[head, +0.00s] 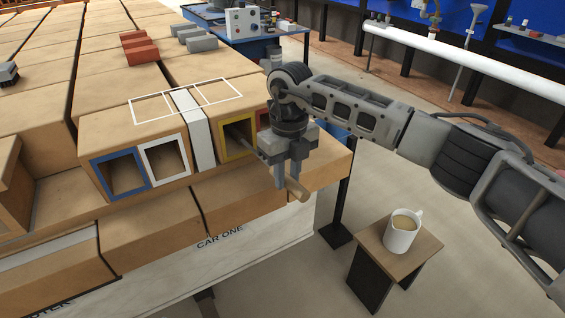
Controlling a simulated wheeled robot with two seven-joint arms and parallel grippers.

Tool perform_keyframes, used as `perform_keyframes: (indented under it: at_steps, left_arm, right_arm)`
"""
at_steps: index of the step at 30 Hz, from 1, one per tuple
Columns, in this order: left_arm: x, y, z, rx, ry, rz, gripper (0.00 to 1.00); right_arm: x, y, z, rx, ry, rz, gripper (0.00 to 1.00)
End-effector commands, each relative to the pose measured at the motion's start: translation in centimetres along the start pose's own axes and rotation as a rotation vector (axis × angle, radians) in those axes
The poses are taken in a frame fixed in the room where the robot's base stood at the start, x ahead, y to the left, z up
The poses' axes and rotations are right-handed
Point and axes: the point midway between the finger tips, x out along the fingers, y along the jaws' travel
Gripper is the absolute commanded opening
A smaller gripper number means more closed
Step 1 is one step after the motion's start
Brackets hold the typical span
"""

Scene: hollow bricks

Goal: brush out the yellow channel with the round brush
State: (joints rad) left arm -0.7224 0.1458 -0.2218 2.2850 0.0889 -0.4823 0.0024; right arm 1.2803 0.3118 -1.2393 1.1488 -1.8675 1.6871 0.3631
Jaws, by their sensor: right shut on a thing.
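The yellow channel (224,153) is a square opening with a yellow rim in the brick's end face, right of a white strip. My right gripper (286,174) is in front of it and to its right, shut on the round brush. The brush's wooden handle (298,191) sticks out below the fingers. A grey shaft shows inside the yellow opening; the bristles are hidden. My left gripper is not in view.
A blue-rimmed channel (122,189) and a white-rimmed channel (163,180) open to the left; a red-rimmed one (264,119) is partly behind my gripper. A small stool (425,249) bears a mug (402,233) at lower right. Red blocks (139,53) and grey blocks (200,43) lie on the bricks behind.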

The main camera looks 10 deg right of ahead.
Motion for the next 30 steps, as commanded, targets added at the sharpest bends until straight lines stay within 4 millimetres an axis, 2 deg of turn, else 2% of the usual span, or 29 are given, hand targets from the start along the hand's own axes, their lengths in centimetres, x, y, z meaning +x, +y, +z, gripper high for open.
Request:
perform_keyframes:
  at_steps: [18, 30]
  left_arm:
    - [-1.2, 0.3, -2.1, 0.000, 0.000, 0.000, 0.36]
    - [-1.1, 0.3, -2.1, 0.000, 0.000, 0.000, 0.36]
  right_arm:
    - [0.0, 0.3, -4.2, 0.000, -0.001, 0.000, 0.06]
    - [0.1, 0.4, -4.5, 0.000, -0.001, 0.001, 0.06]
